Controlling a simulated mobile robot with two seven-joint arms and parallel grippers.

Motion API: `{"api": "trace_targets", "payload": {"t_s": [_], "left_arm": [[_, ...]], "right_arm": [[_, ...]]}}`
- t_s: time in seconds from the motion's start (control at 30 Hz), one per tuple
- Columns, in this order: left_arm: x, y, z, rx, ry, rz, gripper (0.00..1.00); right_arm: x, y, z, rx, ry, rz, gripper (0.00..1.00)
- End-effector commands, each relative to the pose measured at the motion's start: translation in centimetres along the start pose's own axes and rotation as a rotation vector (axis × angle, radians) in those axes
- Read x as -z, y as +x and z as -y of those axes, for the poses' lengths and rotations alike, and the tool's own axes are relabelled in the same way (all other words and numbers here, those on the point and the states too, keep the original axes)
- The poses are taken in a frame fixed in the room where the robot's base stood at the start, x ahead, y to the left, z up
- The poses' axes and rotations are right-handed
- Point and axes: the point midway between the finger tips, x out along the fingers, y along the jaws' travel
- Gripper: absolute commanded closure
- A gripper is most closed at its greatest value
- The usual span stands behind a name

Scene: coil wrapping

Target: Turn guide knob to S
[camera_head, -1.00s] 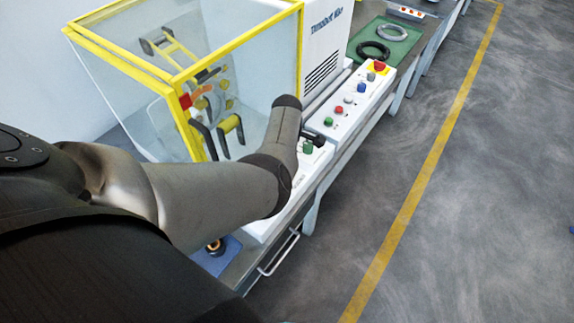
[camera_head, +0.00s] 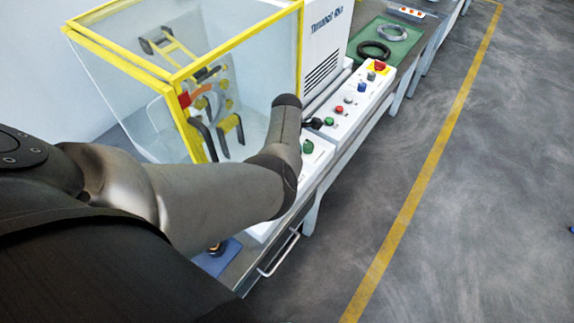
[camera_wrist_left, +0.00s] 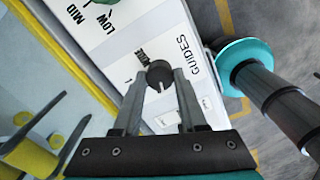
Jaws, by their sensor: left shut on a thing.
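In the left wrist view the guide knob (camera_wrist_left: 159,73), a small dark round knob, stands on the white panel (camera_wrist_left: 185,22) next to the printed word GUIDES. My left gripper (camera_wrist_left: 160,78) is shut on it, with one finger on each side. A small light mark shows on the knob's near side. Printing beside the knob is partly covered, so I cannot read its setting. In the head view my left forearm hides the guide knob and fingers. My right gripper is not in view.
A green knob (camera_head: 307,146) sits by the MID and LOW labels. Several buttons, including a red emergency stop (camera_head: 380,65), line the panel. A glass guard with a yellow frame (camera_head: 235,42) stands left. Dark and grey coils lie on a green mat (camera_head: 399,48).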

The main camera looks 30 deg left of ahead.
Motion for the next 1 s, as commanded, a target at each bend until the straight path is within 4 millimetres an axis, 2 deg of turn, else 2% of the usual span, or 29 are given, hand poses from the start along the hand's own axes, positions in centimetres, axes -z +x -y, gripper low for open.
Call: {"api": "trace_targets", "payload": {"t_s": [0.53,0.57,0.8,1.0], "left_arm": [[0.13,-0.05,-0.13,-0.002,-0.026,-0.004,1.0],[0.13,-0.05,-0.13,-0.002,-0.026,-0.004,0.56],[0.07,-0.02,-0.06,-0.001,-0.025,-0.002,0.3],[0.03,-0.01,-0.02,0.0,-0.024,-0.001,0.29]], "right_arm": [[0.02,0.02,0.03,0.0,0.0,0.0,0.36],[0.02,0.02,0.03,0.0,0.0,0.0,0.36],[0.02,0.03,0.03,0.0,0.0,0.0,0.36],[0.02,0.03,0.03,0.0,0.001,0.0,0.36]]}}
